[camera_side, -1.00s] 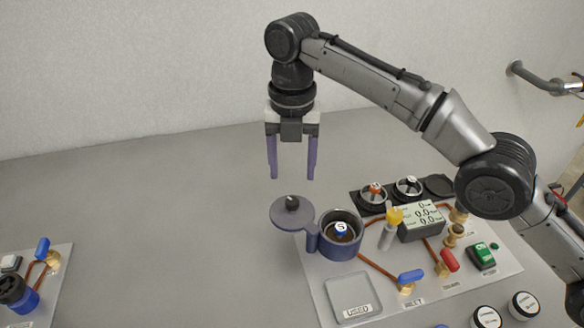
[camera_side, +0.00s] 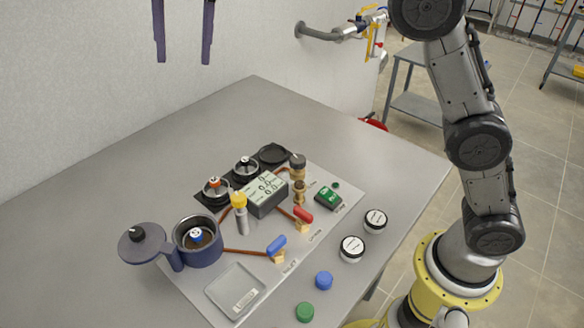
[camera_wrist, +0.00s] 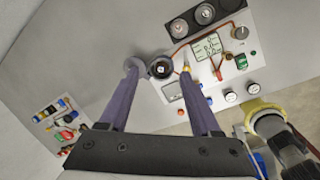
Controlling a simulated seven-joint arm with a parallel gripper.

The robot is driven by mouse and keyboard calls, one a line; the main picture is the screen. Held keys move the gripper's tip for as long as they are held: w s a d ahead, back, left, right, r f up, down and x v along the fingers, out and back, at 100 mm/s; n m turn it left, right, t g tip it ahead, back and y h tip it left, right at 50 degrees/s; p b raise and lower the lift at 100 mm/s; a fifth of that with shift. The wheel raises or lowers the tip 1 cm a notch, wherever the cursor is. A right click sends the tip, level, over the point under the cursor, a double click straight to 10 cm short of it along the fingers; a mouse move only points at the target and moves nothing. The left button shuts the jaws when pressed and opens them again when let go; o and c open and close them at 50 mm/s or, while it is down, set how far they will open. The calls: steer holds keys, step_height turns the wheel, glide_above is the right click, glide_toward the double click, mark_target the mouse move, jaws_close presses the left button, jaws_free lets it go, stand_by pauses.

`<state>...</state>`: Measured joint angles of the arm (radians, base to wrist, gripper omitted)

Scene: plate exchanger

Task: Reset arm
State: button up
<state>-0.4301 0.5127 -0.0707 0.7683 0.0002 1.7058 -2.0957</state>
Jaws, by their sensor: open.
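My gripper (camera_side: 184,60) is at the top of the side view, high above the table and close to the wall in the picture. Its two purple fingers are apart with nothing between them. The upper part of the gripper is cut off by the frame. In the wrist view my gripper (camera_wrist: 160,80) also shows spread, empty fingers over the worktable. Below stands a blue-grey pot (camera_side: 198,250) with its lid (camera_side: 142,243) swung out to the left. A piece with a white top (camera_side: 196,234) sits inside the open pot.
A panel carries a grey display box (camera_side: 266,196), a red valve (camera_side: 303,214), a blue valve (camera_side: 277,243), black holders (camera_side: 245,168) and a tray (camera_side: 235,290). White-topped jars (camera_side: 352,248) stand right. A second panel (camera_wrist: 62,122) shows in the wrist view. The table's back is clear.

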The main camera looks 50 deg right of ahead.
steer(key=s+d+r+m+t, duration=0.25)
steer(key=s+d+m, duration=0.85)
steer(key=s+d, duration=0.65)
steer(key=s+d+f+m, duration=0.1)
steer(key=s+f+m, duration=0.5)
steer(key=f+m, duration=0.3)
steer(key=s+d+f+m+h, duration=0.1)
steer(key=s+d+f+m, duration=0.1)
steer(key=s+f+m, duration=0.4)
step_height(320, 180, down, 3)
steer(key=m, duration=0.3)
steer(key=shift+d+f+t, duration=0.2)
steer(key=shift+d+t, duration=0.1)
steer(key=shift+t, duration=0.05)
